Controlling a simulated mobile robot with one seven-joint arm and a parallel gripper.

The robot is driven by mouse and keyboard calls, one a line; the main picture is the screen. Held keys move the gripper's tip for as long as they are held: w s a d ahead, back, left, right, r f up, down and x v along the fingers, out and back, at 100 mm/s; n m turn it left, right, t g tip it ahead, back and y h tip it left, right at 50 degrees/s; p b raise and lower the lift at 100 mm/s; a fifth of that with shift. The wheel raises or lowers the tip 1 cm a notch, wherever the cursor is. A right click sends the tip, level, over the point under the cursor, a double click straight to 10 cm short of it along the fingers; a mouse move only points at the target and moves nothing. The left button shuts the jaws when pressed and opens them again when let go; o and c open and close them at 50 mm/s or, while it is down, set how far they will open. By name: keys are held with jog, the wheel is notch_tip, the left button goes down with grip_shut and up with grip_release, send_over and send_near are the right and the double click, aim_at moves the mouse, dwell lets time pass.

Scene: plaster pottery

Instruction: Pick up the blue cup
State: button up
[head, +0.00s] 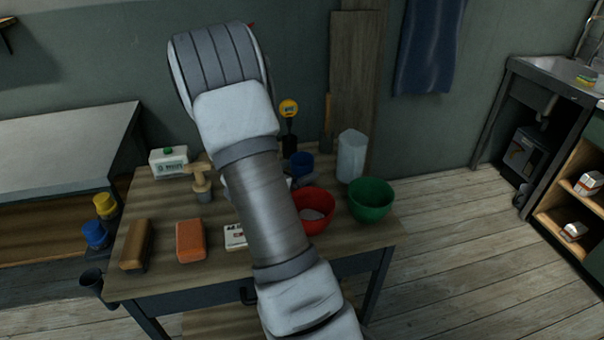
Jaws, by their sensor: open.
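A dark blue cup (302,163) stands on the wooden work table (163,215), toward the back, just right of my raised arm and left of a pale translucent pitcher. My arm crosses the middle of the head view and covers part of the table. The fingers of my gripper cannot be made out; they are hidden behind the arm or out of frame. I cannot tell how far the gripper is from the cup. Another blue container (95,236) sits at the far left, beside a yellow one (106,206).
A red bowl (318,202), a green bowl (371,200) and the pitcher (351,156) crowd the table's right side. An orange block (190,241), a brown block (136,244) and a white box (168,161) stand left. Open floor (470,250) lies to the right.

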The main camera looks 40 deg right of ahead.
jog(key=x, duration=0.5)
jog(key=shift+d+f, duration=0.15)
jog(key=shift+d, duration=0.2)
jog(key=c, duration=1.3)
